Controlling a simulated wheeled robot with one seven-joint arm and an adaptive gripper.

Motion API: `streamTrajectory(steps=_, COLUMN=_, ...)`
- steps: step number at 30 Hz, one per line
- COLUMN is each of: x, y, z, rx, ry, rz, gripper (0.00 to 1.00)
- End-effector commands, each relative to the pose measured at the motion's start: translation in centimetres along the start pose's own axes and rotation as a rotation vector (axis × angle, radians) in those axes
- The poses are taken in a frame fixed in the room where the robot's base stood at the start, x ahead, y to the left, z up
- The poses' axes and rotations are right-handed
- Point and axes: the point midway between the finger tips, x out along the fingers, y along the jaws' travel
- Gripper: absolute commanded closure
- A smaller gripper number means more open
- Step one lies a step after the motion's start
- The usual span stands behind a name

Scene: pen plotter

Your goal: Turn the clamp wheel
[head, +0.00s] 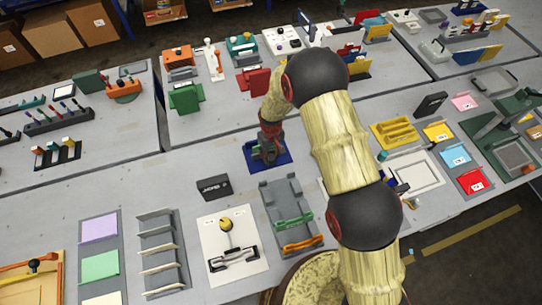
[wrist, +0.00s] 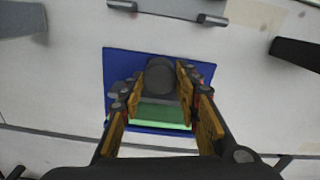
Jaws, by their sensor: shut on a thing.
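The dark round clamp wheel (wrist: 160,76) shows in the wrist view between the fingers of my gripper (wrist: 162,82). My gripper is shut on it from above, with one yellow-padded finger on each side. The wheel sits over a blue base (wrist: 116,66), with a green block (wrist: 160,114) beside it, nearer the camera. In the head view my gripper (head: 269,135) reaches down over the blue base (head: 283,158) on the grey table. There the gripper hides the wheel and most of what stands on the base.
A black box (head: 214,186) lies left and nearer. A grey fixture with green and orange handles (head: 290,222) stands in front. A white panel with a yellow knob (head: 232,250) is at front left. The red fixture (head: 254,82) stands behind. Bare table lies left of the blue base.

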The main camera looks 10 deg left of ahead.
Motion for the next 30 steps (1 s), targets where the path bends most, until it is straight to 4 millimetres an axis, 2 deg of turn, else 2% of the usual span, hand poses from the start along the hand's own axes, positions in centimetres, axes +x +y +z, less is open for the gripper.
streamTrajectory(steps=15, x=-0.11, y=0.03, z=-0.15, rx=-0.018, ry=0.003, rz=0.001, gripper=0.93)
streamTrajectory(steps=16, x=-0.11, y=0.03, z=-0.15, rx=-0.018, ry=0.003, rz=0.001, gripper=0.66)
streamTrajectory(steps=25, x=-0.05, y=0.01, z=-0.06, rx=-0.017, ry=0.001, rz=0.000, gripper=0.49)
streamTrajectory(steps=30, x=-0.03, y=0.01, z=-0.04, rx=-0.017, ry=0.001, rz=0.000, gripper=0.49)
